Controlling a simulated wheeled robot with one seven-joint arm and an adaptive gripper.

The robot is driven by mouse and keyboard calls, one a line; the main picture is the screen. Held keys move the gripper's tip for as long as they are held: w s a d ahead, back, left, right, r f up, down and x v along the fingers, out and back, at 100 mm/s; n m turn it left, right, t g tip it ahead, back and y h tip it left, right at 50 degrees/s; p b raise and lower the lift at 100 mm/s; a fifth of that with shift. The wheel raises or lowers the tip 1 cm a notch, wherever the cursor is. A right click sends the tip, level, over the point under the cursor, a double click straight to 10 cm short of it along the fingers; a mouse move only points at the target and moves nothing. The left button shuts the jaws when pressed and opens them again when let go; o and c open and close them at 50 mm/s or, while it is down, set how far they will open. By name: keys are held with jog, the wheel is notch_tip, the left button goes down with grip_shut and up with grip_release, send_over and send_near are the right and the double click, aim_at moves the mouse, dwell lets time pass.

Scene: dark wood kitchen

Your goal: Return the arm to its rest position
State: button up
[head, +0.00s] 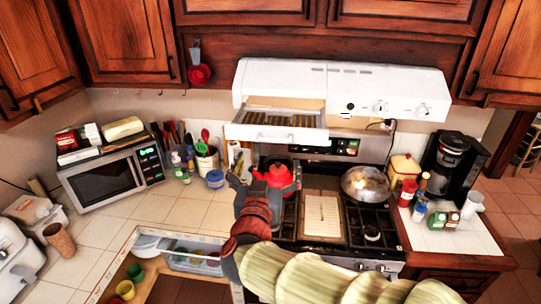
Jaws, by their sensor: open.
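My arm (330,278) reaches in from the lower right in the head view, with its pale ribbed sleeve across the front of the stove. Its red and dark grey wrist bends upward to my gripper (246,174). My gripper is open, with its fingers pointing up and away at the left edge of the stove. I see nothing held between the fingers. A red kettle (280,178) on the back left of the stove is just right of the gripper in the picture. I cannot tell whether they touch.
A white range hood (340,92) overhangs the stove. A metal-domed pan (366,184) and a board (322,215) sit on the stovetop. A microwave (104,180) and utensil crock (207,160) are left, a coffee maker (452,160) right. An open drawer (190,262) is below left.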

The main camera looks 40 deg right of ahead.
jog(key=shift+s+a, duration=0.3)
jog(key=shift+a, duration=0.05)
dwell(0.5)
